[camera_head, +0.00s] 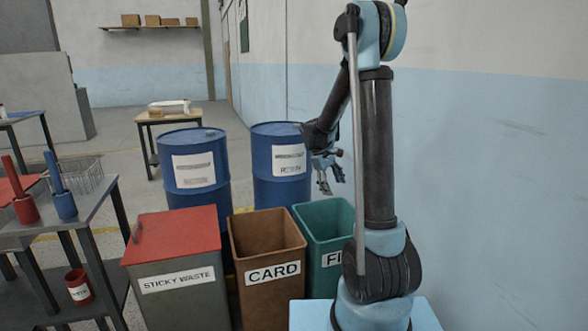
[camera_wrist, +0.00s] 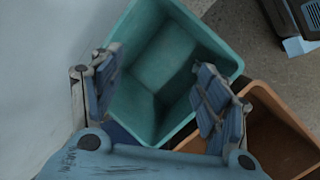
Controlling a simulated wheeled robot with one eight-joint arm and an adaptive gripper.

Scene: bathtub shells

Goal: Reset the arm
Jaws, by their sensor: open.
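My gripper (camera_head: 330,174) hangs above the bins, at the end of my bent arm in the head view. In the wrist view my gripper (camera_wrist: 158,95) has its two fingers spread wide with nothing between them. Below it is the open teal bin (camera_wrist: 194,38), which looks empty inside. The same teal bin (camera_head: 326,211) stands in the head view, its label partly hidden by my arm. An orange-brown bin labelled CARD (camera_head: 268,292) stands beside it, and it shows at the lower right of the wrist view (camera_wrist: 282,148).
A red-lidded bin labelled STICKY WASTE (camera_head: 178,290) stands left of the CARD bin. Two blue drums (camera_head: 194,162) (camera_head: 279,160) stand behind the bins. A table (camera_head: 75,212) with red and blue handled items is at left. A wall (camera_head: 500,150) runs close along the right.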

